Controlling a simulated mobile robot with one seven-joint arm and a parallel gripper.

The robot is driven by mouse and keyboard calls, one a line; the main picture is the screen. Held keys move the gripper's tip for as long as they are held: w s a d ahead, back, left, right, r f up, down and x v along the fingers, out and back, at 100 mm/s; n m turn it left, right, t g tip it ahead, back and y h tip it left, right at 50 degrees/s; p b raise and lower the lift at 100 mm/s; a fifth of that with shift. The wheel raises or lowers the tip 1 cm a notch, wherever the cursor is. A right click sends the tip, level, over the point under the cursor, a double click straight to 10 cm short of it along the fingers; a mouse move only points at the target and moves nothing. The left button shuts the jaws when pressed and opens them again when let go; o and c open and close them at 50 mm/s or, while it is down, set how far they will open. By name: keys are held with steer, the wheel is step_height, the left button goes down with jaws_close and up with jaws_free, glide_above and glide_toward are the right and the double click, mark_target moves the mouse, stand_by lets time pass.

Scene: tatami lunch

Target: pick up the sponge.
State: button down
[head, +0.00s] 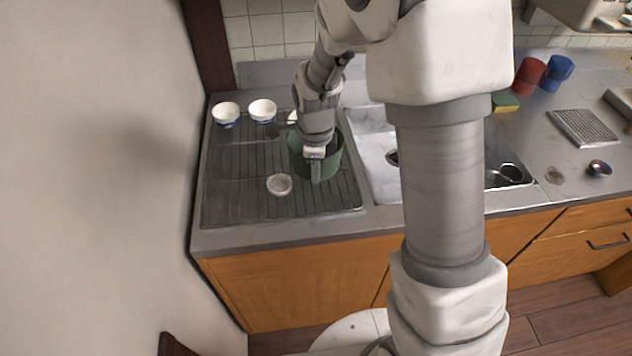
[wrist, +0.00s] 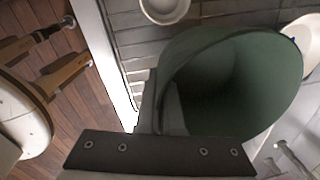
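The sponge (head: 505,102), green on top with a yellow layer below, lies on the counter right of the sink in the head view, partly hidden behind my arm. It is not visible in the wrist view. My gripper (head: 316,172) is far to its left, over the drying rack. It is at the rim of a dark green round container (head: 299,158). In the wrist view my gripper's fingers (wrist: 160,108) are close together with the wall of the container (wrist: 245,85) between them, and appear shut on it.
White bowls (head: 226,113) and a small bowl (head: 279,185) stand on the drying rack (head: 235,188). The sink (head: 375,150) lies between rack and sponge. A red cup (head: 529,76) and blue cup (head: 557,72) stand behind the sponge. A wall borders the rack on the left.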

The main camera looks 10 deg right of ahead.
mark_target(316, 192)
steer(key=shift+f, duration=1.9)
steer(key=shift+f+b, duration=0.2)
steer(key=shift+b, duration=0.1)
steer(key=c, duration=1.1)
jaws_free()
steer(key=shift+r, duration=0.1)
